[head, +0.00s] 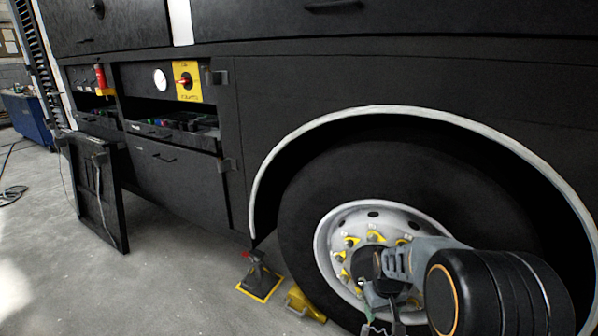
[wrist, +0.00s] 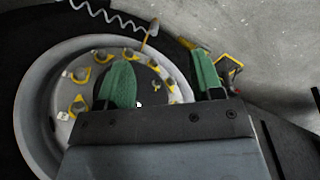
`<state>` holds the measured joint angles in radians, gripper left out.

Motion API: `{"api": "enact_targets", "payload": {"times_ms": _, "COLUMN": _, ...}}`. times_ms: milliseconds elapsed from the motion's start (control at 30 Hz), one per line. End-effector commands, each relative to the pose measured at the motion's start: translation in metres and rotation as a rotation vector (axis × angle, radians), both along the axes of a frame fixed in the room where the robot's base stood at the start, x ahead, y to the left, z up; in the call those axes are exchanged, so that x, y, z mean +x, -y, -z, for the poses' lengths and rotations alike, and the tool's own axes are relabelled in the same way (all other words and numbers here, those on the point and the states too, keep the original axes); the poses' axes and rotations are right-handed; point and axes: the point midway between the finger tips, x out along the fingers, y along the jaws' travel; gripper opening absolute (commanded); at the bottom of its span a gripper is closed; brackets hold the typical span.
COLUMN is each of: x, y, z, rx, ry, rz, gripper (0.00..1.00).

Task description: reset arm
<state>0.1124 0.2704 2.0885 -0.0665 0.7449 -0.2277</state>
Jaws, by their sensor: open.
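My gripper (wrist: 163,62) is open, with its two green fingers spread apart in the wrist view. Nothing shows between the fingers. Behind them is the coach wheel (wrist: 35,105), with a grey rim, a dark hub and several yellow nut markers. In the head view my arm reaches in from the lower right, and its wrist end is in front of the wheel (head: 335,240). The fingertips are hard to make out there. I cannot tell whether they touch the wheel.
A yellow chock (head: 303,306) lies by the tyre. A dark stand on a yellow-edged plate (head: 258,284) is left of it. An open-fronted side locker (head: 175,118) and a hanging panel (head: 97,195) are further left. Grey floor (head: 170,285) is clear at lower left.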

Motion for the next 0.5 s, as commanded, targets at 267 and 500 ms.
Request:
{"api": "enact_targets", "payload": {"times_ms": 267, "x": -0.063, "y": -0.032, "z": -0.223, "rx": 0.024, "ry": 0.148, "rz": 0.072, "gripper": 0.6}}
{"api": "enact_targets", "payload": {"times_ms": 500, "x": -0.113, "y": -0.048, "z": -0.321, "rx": 0.057, "ry": 0.237, "rz": 0.118, "gripper": 0.6}}
